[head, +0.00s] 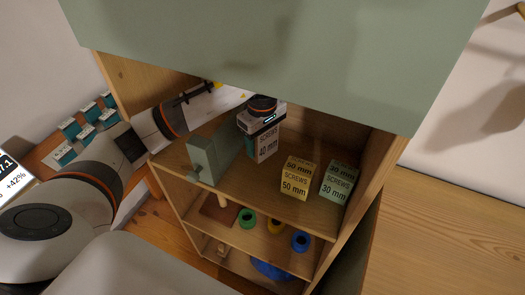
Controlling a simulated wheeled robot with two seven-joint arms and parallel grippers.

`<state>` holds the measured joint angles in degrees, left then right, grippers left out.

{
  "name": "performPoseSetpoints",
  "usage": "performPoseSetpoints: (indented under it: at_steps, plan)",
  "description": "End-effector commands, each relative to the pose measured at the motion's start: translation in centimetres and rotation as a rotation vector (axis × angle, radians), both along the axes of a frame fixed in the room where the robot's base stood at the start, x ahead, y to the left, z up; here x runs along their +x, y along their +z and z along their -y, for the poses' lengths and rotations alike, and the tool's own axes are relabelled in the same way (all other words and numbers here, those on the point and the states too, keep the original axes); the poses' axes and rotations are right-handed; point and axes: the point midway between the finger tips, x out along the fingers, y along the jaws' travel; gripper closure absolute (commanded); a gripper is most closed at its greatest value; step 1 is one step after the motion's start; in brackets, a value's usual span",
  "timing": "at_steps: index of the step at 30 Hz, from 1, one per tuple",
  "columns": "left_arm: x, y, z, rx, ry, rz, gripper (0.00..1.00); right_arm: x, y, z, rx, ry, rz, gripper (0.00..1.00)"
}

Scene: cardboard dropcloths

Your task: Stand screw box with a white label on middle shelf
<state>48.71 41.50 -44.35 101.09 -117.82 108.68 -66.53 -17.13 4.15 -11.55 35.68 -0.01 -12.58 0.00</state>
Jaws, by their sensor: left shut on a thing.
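My left gripper (262,112) reaches into the wooden shelf unit from the left. It is shut on the screw box with a white label (265,146), marked 40 mm. The box is upright, its top hidden by the gripper. Its lower end is close to the shelf board (240,178); I cannot tell whether it touches. On the same board, to the right, stand a yellow-labelled 50 mm screw box (296,178) and a green-labelled 30 mm screw box (338,181). My right gripper is not in view.
A grey-green upright piece (207,158) stands left of the held box. A large green panel (280,45) hides the unit's top. Lower shelves hold a green ring (247,218), a blue ring (300,241) and other items. Small teal-labelled boxes (65,153) sit at far left.

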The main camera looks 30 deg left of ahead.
Motion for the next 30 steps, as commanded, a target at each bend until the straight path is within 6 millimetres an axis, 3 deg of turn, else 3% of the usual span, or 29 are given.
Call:
performPoseSetpoints:
  at_steps: [13,16,27,28,30]
  plan:
    - [-0.3,-5.4,0.0,-0.001,-0.001,-0.007,0.65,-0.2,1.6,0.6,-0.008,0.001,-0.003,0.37]
    - [0.1,-5.9,0.0,-0.001,0.0,-0.004,0.65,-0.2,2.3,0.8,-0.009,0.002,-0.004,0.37]
    - [0.2,-6.6,0.0,0.0,-0.001,-0.001,0.65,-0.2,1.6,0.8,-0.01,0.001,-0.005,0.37]
    - [0.1,-6.5,0.0,0.001,-0.001,-0.002,0.32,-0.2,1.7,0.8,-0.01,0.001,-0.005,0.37]
    - [0.1,-6.4,0.0,0.001,-0.001,-0.002,0.2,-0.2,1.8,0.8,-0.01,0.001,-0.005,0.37]
